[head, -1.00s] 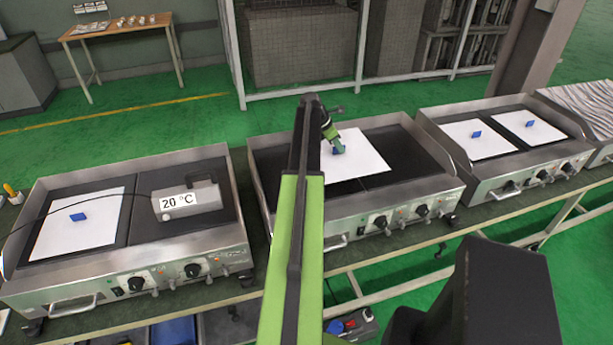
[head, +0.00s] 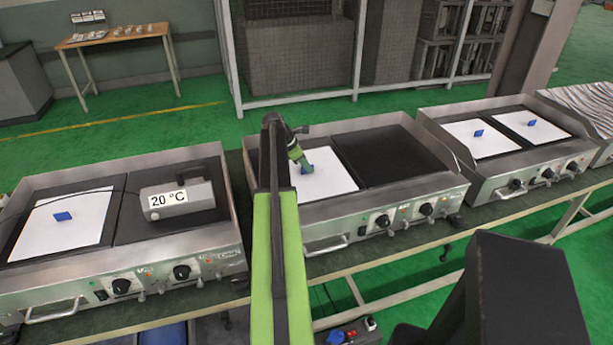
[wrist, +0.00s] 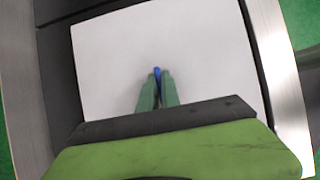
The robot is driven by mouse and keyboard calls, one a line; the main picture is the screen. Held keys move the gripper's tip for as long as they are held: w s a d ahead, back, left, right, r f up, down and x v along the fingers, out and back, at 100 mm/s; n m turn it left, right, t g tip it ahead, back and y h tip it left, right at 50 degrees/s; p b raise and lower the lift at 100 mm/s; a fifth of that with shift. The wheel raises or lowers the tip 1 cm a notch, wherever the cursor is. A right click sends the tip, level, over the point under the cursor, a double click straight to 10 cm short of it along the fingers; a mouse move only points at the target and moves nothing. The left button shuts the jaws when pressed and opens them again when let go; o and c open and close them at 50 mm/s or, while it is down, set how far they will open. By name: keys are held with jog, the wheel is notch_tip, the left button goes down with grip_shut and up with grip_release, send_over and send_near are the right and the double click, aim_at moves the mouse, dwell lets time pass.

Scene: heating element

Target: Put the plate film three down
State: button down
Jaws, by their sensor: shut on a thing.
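My gripper (head: 303,166) is over the left plate of the middle heating unit (head: 345,221). It is shut on the blue tab of a white film (head: 325,182). In the wrist view the green fingers (wrist: 157,88) pinch the blue tab (wrist: 157,72), and the white film (wrist: 180,45) spreads flat around it. The film lies on or just above the dark left plate; I cannot tell if it touches. The right plate (head: 388,155) of this unit is bare and dark.
A left heating unit carries a white film (head: 68,222) and a meter reading 20 °C (head: 165,200). A right unit holds two white films (head: 475,142) (head: 530,122) with blue tabs. Raised metal walls edge each unit.

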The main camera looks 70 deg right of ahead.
notch_tip(320, 180, down, 2)
jog(key=shift+f+b, duration=0.25)
jog(key=shift+b, duration=0.25)
jog(key=shift+r, duration=0.2)
jog(key=shift+f, duration=0.15)
jog(key=c, duration=1.6)
grip_release()
jog(key=shift+o, duration=0.2)
